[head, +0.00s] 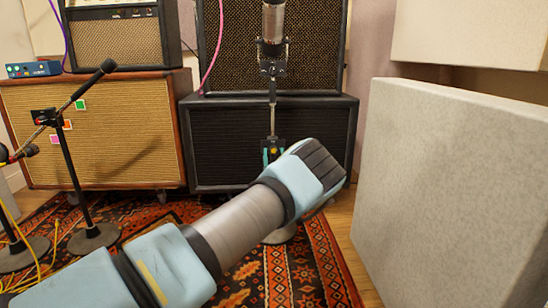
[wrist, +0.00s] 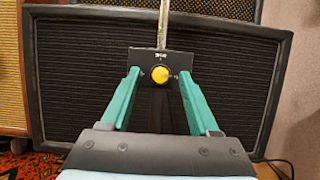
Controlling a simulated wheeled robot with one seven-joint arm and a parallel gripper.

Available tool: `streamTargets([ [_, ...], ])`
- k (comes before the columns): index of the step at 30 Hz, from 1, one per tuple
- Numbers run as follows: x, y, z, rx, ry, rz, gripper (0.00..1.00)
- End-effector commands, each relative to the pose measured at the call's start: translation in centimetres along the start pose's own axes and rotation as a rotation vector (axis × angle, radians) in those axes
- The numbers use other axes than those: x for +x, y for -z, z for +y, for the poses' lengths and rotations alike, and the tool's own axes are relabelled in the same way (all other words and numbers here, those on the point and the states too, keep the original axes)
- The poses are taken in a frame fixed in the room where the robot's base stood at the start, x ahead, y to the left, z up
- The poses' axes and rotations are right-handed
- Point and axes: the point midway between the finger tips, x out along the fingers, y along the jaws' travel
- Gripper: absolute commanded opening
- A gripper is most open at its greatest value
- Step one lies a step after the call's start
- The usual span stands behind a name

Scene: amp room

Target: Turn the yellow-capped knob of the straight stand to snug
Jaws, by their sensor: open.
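The straight stand (head: 272,103) stands upright in front of the black speaker cabinets, with a microphone at its top. Its yellow-capped knob (wrist: 160,74) sits on a black block (wrist: 148,62) in the wrist view, and it also shows small in the head view (head: 273,151). My gripper (wrist: 159,76) is open, with one teal finger on each side of the knob and gaps between the fingers and the knob. In the head view my wrist hides the lower part of the stand, and its round base shows partly below the arm.
A black speaker cabinet (head: 325,135) stands close behind the stand. A large pale panel (head: 455,190) stands at the right. A tan amplifier cabinet (head: 110,135) and a boom stand (head: 75,175) are at the left. A patterned rug (head: 310,270) covers the floor.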

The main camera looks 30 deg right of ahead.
Motion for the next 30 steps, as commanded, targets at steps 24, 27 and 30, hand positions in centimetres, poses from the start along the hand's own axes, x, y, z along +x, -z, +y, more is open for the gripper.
streamTargets([
  [24,-0.06,0.01,-0.01,-0.001,0.000,0.000,0.00],
  [27,-0.06,0.00,-0.01,-0.001,-0.001,0.000,0.00],
  [30,-0.05,-0.03,-0.03,-0.009,-0.003,0.000,0.00],
])
